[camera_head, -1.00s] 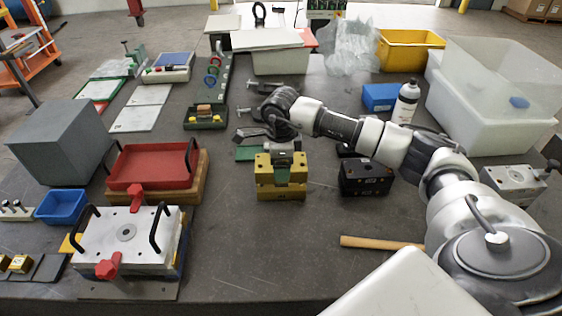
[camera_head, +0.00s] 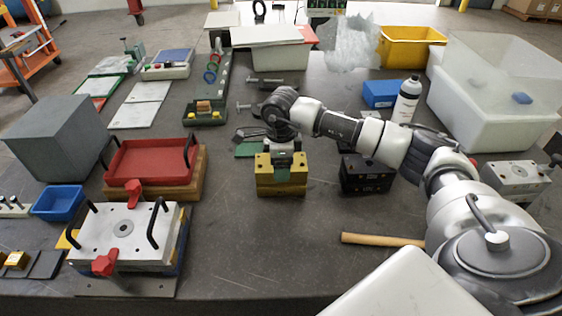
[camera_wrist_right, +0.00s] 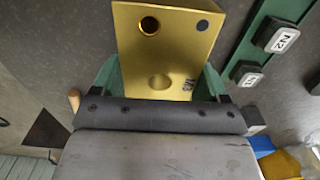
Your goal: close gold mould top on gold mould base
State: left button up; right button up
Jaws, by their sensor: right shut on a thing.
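The gold mould top (camera_head: 268,163) sits directly over the gold mould base (camera_head: 280,188) in the middle of the table, their edges roughly lined up in the head view. I cannot tell whether a thin gap is left between them. My right gripper (camera_head: 283,170) points down from above and is shut on the mould top, its green fingers on either side. In the right wrist view the gold top (camera_wrist_right: 165,50) shows a round hole and a dark pin between the green fingers (camera_wrist_right: 160,82). My left gripper is not in view.
A black mould block (camera_head: 366,175) stands close to the right. A wooden handle (camera_head: 382,240) lies in front of it. A red tray (camera_head: 150,162) and a white plate with black handles (camera_head: 124,232) are at left. The table between is clear.

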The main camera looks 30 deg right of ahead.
jog(key=shift+f, duration=0.2)
dwell(0.4)
jog(key=o, duration=1.4)
jog(key=shift+o, duration=0.3)
notch_tip(320, 180, up, 11)
jog(key=b, duration=0.2)
jog(key=shift+b, duration=0.35)
jog(key=shift+f, duration=0.1)
